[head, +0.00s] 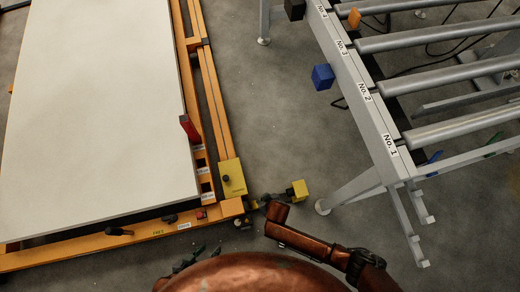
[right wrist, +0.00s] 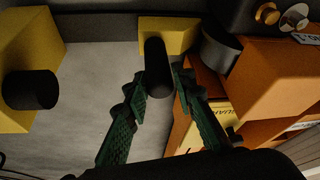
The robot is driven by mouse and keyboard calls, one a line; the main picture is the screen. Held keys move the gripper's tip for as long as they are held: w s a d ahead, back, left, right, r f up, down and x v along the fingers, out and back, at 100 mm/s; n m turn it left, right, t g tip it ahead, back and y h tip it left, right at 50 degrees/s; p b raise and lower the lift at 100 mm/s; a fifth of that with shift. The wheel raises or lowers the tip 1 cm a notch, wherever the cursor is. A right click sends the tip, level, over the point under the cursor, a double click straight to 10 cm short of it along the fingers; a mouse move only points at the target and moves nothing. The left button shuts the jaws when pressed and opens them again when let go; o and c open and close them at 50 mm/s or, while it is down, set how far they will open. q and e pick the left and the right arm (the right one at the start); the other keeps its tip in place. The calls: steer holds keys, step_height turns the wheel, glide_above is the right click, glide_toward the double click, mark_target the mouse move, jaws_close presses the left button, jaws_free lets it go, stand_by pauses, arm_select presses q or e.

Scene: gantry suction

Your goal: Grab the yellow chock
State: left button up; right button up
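A yellow chock (right wrist: 180,30) with a black round handle is ahead of my right gripper (right wrist: 160,80) in the right wrist view. The dark green fingers lie close against both sides of the handle and look shut on it. In the head view my right gripper (head: 268,203) is small and dark, beside the cart's front right corner, so its grip is unclear there. A second yellow block (right wrist: 30,60) with a black knob is at the left of the wrist view. A yellow block (head: 299,190) shows right of the gripper. My left gripper (head: 188,260) is partly hidden at the bottom; its opening is unclear.
An orange cart (head: 215,105) carries a large white panel (head: 95,110) on the left. A grey roller rack (head: 365,95) with numbered labels stands right. Bare floor (head: 260,100) lies between them.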

jaws_close()
stand_by(0.3)
steer(key=shift+r, duration=0.15)
stand_by(0.3)
